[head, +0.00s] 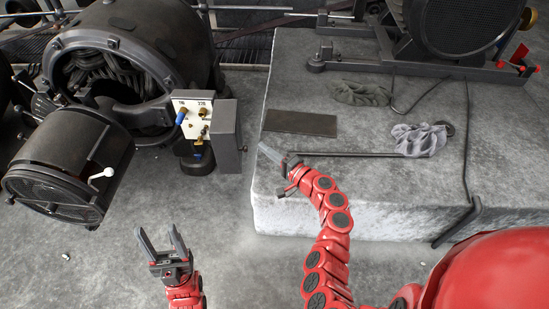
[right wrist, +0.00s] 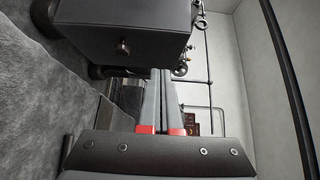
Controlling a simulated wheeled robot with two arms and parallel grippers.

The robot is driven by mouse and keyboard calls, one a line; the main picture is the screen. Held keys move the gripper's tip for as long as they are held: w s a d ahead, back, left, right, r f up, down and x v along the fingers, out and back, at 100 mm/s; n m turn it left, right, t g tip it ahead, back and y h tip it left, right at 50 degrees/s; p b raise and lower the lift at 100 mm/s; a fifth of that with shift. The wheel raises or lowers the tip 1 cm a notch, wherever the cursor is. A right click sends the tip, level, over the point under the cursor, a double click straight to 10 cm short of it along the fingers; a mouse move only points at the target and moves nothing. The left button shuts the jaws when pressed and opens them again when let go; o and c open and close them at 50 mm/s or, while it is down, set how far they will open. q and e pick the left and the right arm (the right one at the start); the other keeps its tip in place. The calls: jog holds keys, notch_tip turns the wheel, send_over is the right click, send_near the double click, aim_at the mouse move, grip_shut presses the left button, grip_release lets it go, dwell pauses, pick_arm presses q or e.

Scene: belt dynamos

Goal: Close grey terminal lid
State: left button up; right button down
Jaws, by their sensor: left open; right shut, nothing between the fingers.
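The grey terminal lid (head: 227,137) stands open at the right side of the white terminal plate (head: 193,118), which is marked 110 and 220 and has brass posts and a blue-sleeved lead. In the right wrist view the lid (right wrist: 122,32) fills the upper left, with a small dark knob on its face. My right gripper (head: 264,149) is shut and empty, a little right of the lid in the head view. In the right wrist view its fingertips (right wrist: 161,72) reach the lid's lower edge; I cannot tell whether they touch. My left gripper (head: 158,238) is open and empty, above the floor at lower left.
A big black dynamo (head: 135,45) stands behind the terminal plate. A dark round housing with a white-knobbed lever (head: 103,174) is at left. A concrete plinth (head: 330,208) at right carries a dark plate (head: 300,123), rods and grey rags (head: 420,138). The floor between is mostly clear.

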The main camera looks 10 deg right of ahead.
aim_at(237, 138)
jog(key=w+a, duration=0.2)
jog(key=a, duration=0.1)
jog(key=w+a, duration=0.1)
jog(key=a, duration=0.1)
jog(key=shift+f+b, duration=0.1)
jog(key=shift+b, duration=0.3)
jog(key=shift+w+a, duration=0.1)
jog(key=shift+a, duration=0.4)
